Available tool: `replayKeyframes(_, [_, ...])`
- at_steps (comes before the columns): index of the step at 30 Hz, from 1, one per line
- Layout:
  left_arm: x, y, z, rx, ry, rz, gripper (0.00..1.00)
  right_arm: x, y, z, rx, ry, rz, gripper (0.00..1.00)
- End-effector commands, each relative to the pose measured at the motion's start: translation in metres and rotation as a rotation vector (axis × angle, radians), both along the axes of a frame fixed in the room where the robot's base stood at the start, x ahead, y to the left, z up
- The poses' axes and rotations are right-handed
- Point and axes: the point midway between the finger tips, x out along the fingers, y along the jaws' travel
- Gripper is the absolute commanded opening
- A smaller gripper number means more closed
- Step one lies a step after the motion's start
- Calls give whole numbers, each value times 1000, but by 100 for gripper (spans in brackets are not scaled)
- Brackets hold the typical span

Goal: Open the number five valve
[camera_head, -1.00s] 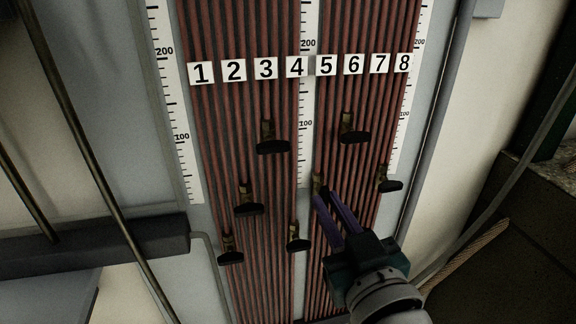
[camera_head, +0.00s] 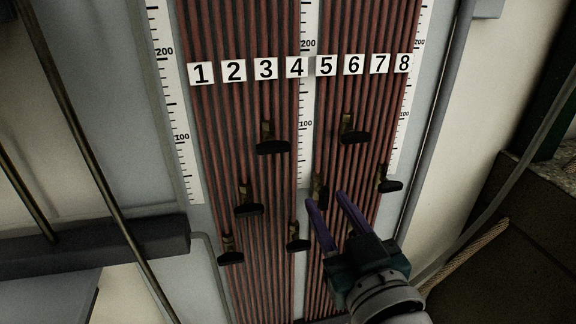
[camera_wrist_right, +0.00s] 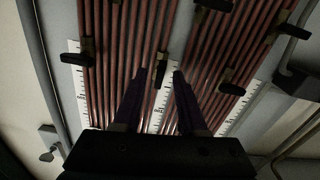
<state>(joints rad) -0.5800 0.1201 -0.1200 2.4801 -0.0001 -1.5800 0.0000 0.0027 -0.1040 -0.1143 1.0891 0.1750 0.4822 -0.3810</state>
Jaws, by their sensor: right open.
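The number five valve (camera_head: 319,190) is a brass fitting with a dark handle, low on the pipes under the number 5 label (camera_head: 326,66). Its handle looks narrow and nearly in line with the pipes, unlike the crosswise handles of the others. My right gripper (camera_head: 325,199) is open, its purple fingertips just below and to either side of this valve. In the right wrist view, a narrow dark valve handle (camera_wrist_right: 162,74) shows between the parted fingertips, with gaps on both sides. Contact cannot be told. My left gripper is not in view.
Other valves with dark crosswise handles stand close by: one to the left (camera_head: 299,244), one to the right (camera_head: 389,186) and one above (camera_head: 354,136). White scales run between and beside the reddish pipes. A dark horizontal beam (camera_head: 95,246) is at lower left.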

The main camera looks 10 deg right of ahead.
Motion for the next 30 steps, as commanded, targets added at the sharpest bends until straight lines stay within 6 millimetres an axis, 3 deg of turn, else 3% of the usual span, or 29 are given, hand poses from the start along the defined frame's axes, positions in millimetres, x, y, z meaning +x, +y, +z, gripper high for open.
replayKeyframes(15, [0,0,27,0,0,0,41,-88,-3,0,-1,4,1,41])
replayKeyframes(20, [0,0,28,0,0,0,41,-97,-3,0,-1,1,1,41])
replayKeyframes(30, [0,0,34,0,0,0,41,-97,-3,6,0,11,6,41])
